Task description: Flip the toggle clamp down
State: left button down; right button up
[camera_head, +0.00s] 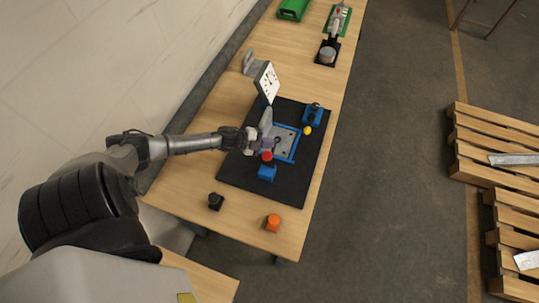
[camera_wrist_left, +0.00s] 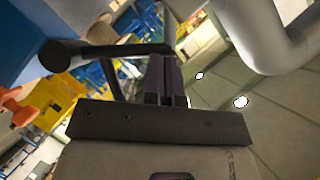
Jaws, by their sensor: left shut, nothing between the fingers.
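Two small clamps with blue bases stand at the blue-edged fixture plate (camera_head: 284,141) on the black mat (camera_head: 313,160). The near clamp (camera_head: 267,172) has a red tip on top. The far clamp (camera_head: 313,115) has a yellow tip. My left gripper (camera_head: 262,144) is at the near clamp, just behind its red tip, with its fingers together and empty. In the left wrist view the closed fingers (camera_wrist_left: 166,78) point at a dark bar (camera_wrist_left: 110,50) with a rounded end, which crosses just beyond them. Whether they touch is unclear. My right gripper is out of view.
A white dial panel (camera_head: 267,82) stands behind the mat. A black knob (camera_head: 215,201) and an orange knob (camera_head: 272,223) sit on the bare wood at the table's near end. Wooden pallets (camera_head: 500,150) lie on the floor to the right.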

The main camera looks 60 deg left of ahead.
pick_arm(q)
jog(key=shift+w+a+f+b, duration=0.3)
jog(key=shift+w+f+b, duration=0.1)
jog(key=shift+w, duration=0.1)
dwell(0.6)
jog(key=v, duration=1.3)
jog(key=shift+s+a+r, duration=0.15)
jog(key=shift+s+a, duration=0.1)
dwell(0.4)
